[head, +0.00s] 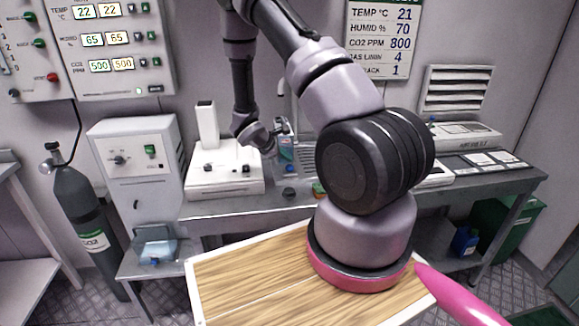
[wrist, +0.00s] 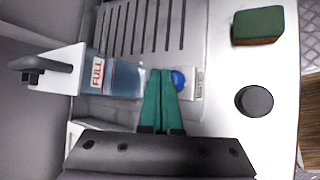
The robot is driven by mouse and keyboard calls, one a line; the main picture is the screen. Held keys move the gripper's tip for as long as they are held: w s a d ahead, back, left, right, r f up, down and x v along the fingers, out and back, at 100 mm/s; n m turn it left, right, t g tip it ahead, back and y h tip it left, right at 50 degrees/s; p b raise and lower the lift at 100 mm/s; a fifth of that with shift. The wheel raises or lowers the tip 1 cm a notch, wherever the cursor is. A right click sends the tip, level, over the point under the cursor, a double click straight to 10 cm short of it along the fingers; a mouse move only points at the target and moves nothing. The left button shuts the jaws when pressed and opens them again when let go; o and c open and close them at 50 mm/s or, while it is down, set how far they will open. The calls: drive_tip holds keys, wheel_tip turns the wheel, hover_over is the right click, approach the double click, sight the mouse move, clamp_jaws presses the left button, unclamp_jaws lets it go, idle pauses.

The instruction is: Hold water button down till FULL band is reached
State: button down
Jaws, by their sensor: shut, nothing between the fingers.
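The blue water button (wrist: 178,80) sits on a grey panel beside a WATER label (wrist: 199,85) in the wrist view. My gripper (wrist: 161,72) has its green fingers shut and empty, with the tips over the button's left edge. I cannot tell whether they press it. A clear blue-grey container (wrist: 124,80) with a red-lettered FULL band (wrist: 97,72) lies just left of the fingers. Its water level is not clear. In the head view the container (head: 286,150) stands on the bench, close to my gripper (head: 283,126).
A slotted drain grate (wrist: 145,25) adjoins the container. A green sponge-like block (wrist: 258,26) and a black round knob (wrist: 255,101) are to the right. A white device (head: 222,178) stands left on the metal bench (head: 215,212). A wooden-topped surface (head: 245,275) is in front.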

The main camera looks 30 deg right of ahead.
sight(287, 167)
drive_tip(key=shift+f, duration=0.35)
drive_tip(key=shift+f, duration=0.5)
idle(1.6)
drive_tip(key=shift+r, duration=0.9)
drive_tip(key=shift+r, duration=0.1)
drive_tip(key=shift+r, duration=2.45)
